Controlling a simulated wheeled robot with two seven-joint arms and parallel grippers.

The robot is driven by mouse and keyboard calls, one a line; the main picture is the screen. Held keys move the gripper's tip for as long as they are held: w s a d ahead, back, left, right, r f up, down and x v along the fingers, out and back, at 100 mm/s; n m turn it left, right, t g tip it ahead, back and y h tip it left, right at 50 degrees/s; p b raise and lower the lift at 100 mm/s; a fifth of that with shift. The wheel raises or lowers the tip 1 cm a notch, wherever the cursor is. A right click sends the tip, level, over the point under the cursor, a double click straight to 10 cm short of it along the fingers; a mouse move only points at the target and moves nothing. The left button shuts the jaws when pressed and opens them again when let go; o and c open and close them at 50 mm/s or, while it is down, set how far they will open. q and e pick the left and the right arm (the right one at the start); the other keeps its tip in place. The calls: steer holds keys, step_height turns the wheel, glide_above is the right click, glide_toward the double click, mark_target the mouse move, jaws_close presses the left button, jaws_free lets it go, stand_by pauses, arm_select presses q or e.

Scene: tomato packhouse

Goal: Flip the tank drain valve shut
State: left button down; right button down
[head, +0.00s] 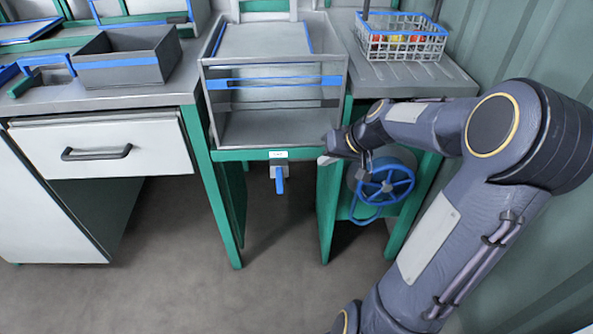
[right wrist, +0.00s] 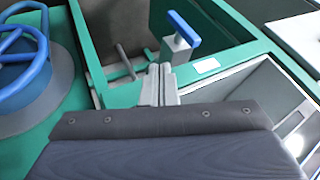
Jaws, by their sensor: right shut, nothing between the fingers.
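The drain valve has a blue lever (head: 280,180) that hangs straight down below the white label on the green front rail of the tank (head: 270,128). In the right wrist view the blue lever (right wrist: 184,29) shows beyond my fingers, on a grey valve body (right wrist: 176,50). My right gripper (head: 325,160) is shut and empty, just right of the valve and apart from it. Its closed fingers also show in the right wrist view (right wrist: 159,84). My left gripper is not in view.
A blue handwheel (head: 385,184) sits on the green frame, below my right forearm. A wire basket (head: 400,37) stands on the right draining board. A grey bin (head: 122,56) is on the left counter above a drawer (head: 103,145). The floor below the valve is clear.

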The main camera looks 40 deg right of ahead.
steer(key=b, duration=0.2)
glide_toward(279, 180)
steer(key=d+f, duration=0.4)
steer(key=w+a, duration=0.3)
steer(key=shift+w+f+b, duration=0.25)
steer(key=shift+f+b, duration=0.05)
